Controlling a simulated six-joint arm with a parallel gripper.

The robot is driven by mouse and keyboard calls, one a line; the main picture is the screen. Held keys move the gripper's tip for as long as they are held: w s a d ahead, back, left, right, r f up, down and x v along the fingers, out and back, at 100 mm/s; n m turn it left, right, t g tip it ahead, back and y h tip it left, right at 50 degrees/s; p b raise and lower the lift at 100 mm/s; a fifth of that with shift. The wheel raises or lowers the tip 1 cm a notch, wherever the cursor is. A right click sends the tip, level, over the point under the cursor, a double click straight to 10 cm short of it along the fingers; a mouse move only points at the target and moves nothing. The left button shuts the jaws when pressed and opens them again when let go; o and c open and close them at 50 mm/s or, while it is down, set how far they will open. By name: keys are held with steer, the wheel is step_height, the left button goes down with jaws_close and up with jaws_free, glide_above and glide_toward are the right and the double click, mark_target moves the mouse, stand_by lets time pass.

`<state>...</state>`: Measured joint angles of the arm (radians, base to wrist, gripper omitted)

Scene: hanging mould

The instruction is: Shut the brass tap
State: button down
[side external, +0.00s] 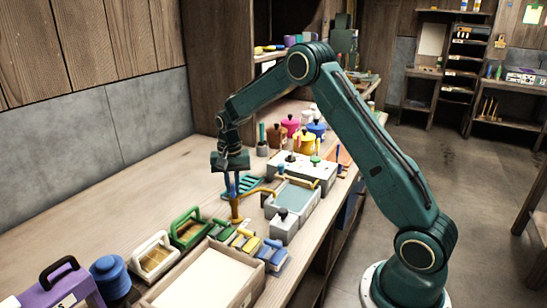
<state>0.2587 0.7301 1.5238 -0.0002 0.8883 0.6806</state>
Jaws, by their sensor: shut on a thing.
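The brass tap (236,209) stands upright on the wooden bench, its spout reaching to the right toward a grey basin (297,197). My gripper (232,181) points down directly over the tap and is shut on its top. The fingers and something blue at the tap's top are small and overlap, so the handle's shape and angle are hard to make out. I cannot tell whether water is running from the spout.
A teal rack (246,186) is close behind the tap. Small coloured blocks (240,239), a green-handled mould (188,229) and a white tray (205,275) lie in front. Lidded pots (304,143) and a white box (312,172) stand behind the basin.

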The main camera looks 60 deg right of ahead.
mark_target(233, 188)
steer(key=m, duration=0.3)
steer(key=shift+m, duration=0.3)
steer(key=shift+r+m, duration=0.1)
steer(key=shift+m, duration=1.7)
steer(key=c, duration=1.4)
jaws_free()
steer(key=shift+c, duration=0.2)
step_height(233, 188, up, 14)
